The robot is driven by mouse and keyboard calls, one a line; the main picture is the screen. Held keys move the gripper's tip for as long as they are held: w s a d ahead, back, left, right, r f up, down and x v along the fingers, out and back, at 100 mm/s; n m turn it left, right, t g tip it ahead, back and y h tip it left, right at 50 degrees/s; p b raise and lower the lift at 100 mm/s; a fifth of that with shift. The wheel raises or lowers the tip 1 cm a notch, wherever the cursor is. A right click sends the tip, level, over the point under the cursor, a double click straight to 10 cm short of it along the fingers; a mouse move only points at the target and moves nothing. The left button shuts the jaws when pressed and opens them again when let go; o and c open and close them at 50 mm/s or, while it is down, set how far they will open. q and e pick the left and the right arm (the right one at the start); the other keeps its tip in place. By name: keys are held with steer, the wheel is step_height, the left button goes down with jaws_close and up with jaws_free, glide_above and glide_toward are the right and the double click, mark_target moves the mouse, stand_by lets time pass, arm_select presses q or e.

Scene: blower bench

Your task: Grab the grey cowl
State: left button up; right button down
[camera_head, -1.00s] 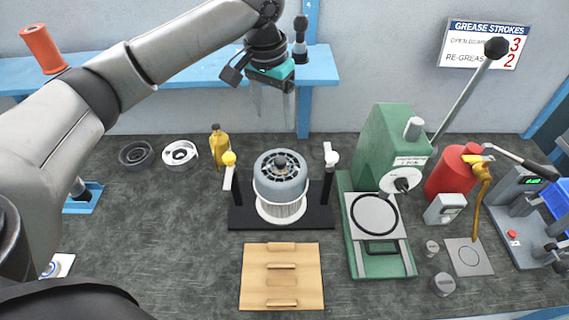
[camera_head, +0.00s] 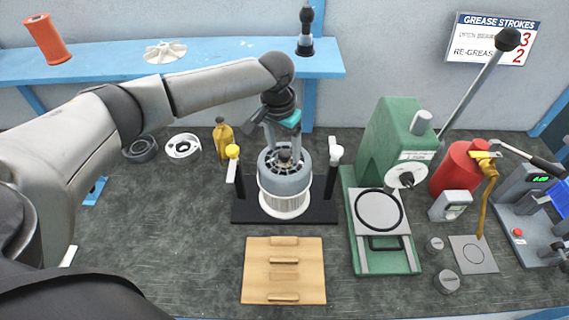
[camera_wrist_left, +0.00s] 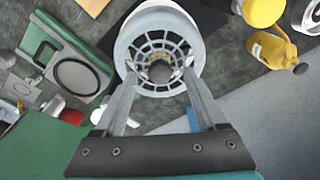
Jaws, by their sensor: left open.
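The grey cowl (camera_head: 285,182) is a slotted round cover with a dark central knob, sitting upright on a white ribbed cylinder (camera_head: 284,204) in a black stand. It also shows from above in the left wrist view (camera_wrist_left: 133,43), with its slotted grille and knob. My left gripper (camera_head: 284,153) is over the cowl, pointing down. In the left wrist view the open fingers (camera_wrist_left: 160,82) reach either side of the knob, with a gap around it. I cannot tell whether they touch the cowl. My right gripper is not in view.
A yellow bottle (camera_head: 223,140) stands behind left. A green press (camera_head: 392,145) stands right. A wooden board (camera_head: 284,271) lies in front.

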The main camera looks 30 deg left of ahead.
arm_select(q)
steer(key=shift+w+f, duration=0.1)
steer(key=shift+f, duration=0.55)
jaws_close()
stand_by(0.9)
